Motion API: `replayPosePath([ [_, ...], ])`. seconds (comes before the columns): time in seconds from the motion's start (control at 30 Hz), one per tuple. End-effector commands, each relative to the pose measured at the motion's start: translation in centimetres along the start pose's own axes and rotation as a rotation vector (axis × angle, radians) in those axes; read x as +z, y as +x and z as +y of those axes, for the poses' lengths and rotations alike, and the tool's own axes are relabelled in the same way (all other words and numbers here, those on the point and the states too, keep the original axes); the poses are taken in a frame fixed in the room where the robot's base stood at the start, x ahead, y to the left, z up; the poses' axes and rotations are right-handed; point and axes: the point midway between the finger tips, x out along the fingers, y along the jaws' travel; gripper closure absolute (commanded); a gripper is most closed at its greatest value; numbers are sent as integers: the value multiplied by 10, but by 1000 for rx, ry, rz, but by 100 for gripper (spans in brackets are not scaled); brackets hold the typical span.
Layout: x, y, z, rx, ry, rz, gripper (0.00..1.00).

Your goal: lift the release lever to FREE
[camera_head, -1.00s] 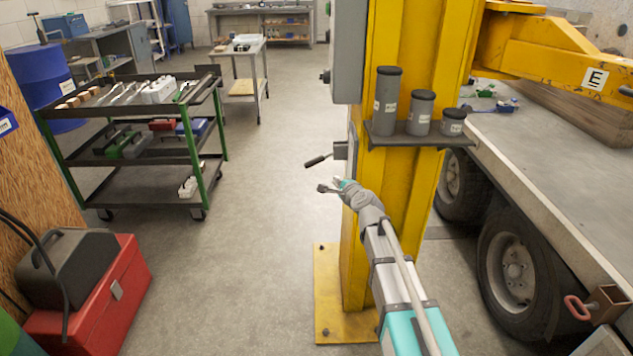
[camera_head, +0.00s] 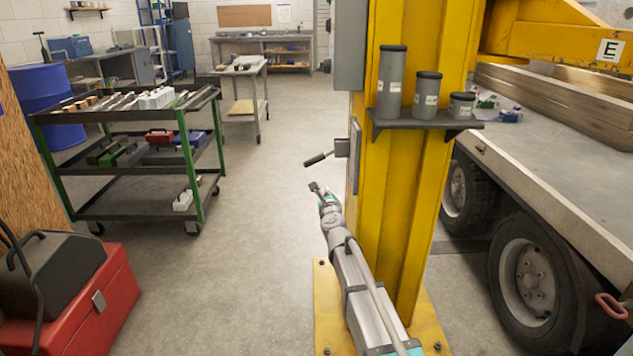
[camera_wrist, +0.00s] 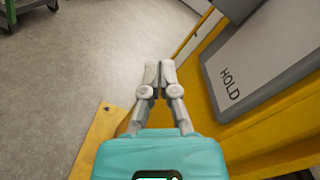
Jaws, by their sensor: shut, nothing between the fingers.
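The release lever (camera_head: 318,158) has a black grip on a short rod and sticks out to the left from a grey box (camera_head: 342,147) on the yellow post. Its grip tilts down to the left. My gripper (camera_head: 315,187) is shut and empty, just below the lever's grip and apart from it. In the wrist view my gripper (camera_wrist: 160,66) has both fingertips together over the floor. A grey plate (camera_wrist: 262,65) marked HOLD shows at the right of the wrist view. The lever cannot be made out in the wrist view, and no FREE mark is readable.
The yellow post (camera_head: 405,190) stands close on the right of my arm, with a shelf (camera_head: 425,122) of grey canisters above. A flatbed trailer (camera_head: 570,190) is further right. A tool cart (camera_head: 140,205) stands left. The floor between cart and post is clear.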

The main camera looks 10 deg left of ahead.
Motion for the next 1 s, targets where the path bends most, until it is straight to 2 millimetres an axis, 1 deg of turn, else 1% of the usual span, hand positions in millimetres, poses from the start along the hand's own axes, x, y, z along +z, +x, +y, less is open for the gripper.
replayPosePath([
  [0.03,-8,3,7,-12,25,3,100],
  [0.23,-14,7,15,-46,98,14,100],
  [0.77,-15,8,15,-56,118,18,100],
  [0.87,-15,11,15,-56,118,18,100],
  [1.0,-15,20,15,-56,118,18,100],
])
